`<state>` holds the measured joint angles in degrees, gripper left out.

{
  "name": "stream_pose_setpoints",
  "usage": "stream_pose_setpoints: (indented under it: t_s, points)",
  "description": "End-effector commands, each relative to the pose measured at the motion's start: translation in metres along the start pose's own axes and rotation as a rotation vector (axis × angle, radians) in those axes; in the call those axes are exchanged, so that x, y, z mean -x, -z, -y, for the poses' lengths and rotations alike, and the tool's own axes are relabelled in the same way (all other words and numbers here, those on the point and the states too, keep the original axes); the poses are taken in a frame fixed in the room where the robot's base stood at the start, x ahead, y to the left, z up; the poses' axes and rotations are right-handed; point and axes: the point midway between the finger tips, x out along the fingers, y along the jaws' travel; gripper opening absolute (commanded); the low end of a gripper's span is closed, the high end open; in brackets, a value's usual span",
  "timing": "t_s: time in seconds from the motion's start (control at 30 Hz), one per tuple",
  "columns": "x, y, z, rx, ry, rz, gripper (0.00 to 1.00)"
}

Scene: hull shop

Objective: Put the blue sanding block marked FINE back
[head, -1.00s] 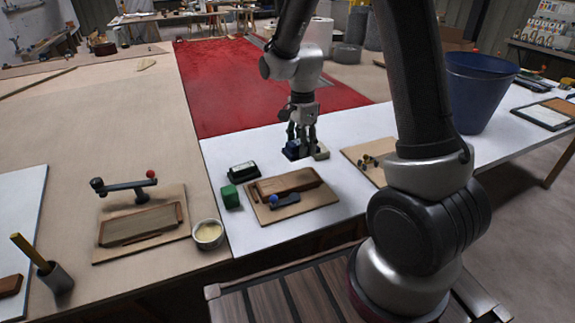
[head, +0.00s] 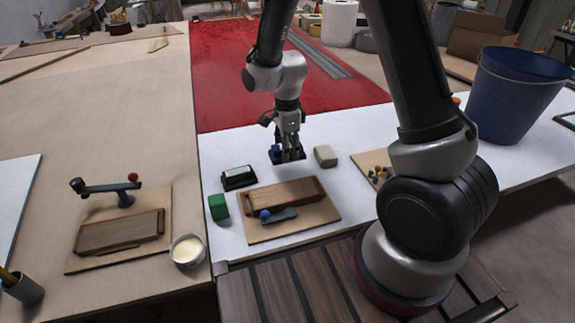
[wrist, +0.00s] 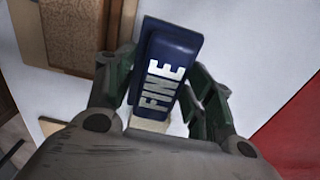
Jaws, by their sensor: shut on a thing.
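The blue sanding block marked FINE (wrist: 168,66) is between the fingers of my gripper (wrist: 165,95) in the wrist view, its white lettering facing the camera. In the head view the block (head: 275,154) is a small dark blue shape, partly hidden by my gripper (head: 289,155), over the white table area. My gripper is shut on the block. I cannot tell whether the block touches the table.
A beige block (head: 325,156) lies just right of my gripper. A black block (head: 238,177) and a green block (head: 218,207) lie to the left. A wooden board (head: 330,213) with a wooden piece and blue-knobbed clamp is in front. A blue bucket (head: 515,95) stands right.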

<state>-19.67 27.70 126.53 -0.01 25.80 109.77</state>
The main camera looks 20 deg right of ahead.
Motion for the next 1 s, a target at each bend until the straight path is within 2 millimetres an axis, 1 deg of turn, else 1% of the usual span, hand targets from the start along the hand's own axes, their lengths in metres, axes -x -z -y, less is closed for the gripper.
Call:
stream_pose_setpoints:
  t_s: [0.03,0.27,0.4,0.47,0.83,0.87,0.93,0.97,1.0]
  points:
    - [-0.009,0.000,-0.001,0.000,-0.003,-0.001,0.27]
    - [-0.030,0.000,-0.001,0.001,-0.002,-0.001,0.27]
    - [-0.053,0.000,-0.001,0.001,-0.003,-0.001,0.27]
    - [-0.059,0.000,0.000,0.002,-0.001,-0.001,0.27]
    - [-0.064,0.000,0.000,0.002,0.000,0.000,0.27]
    - [-0.063,0.000,0.000,0.002,0.001,0.000,0.59]
    - [-0.063,0.000,0.000,0.002,0.001,0.000,0.71]
    - [-0.063,0.000,0.000,0.002,0.001,0.000,0.75]
    - [-0.063,0.000,0.000,0.002,0.001,0.000,0.75]
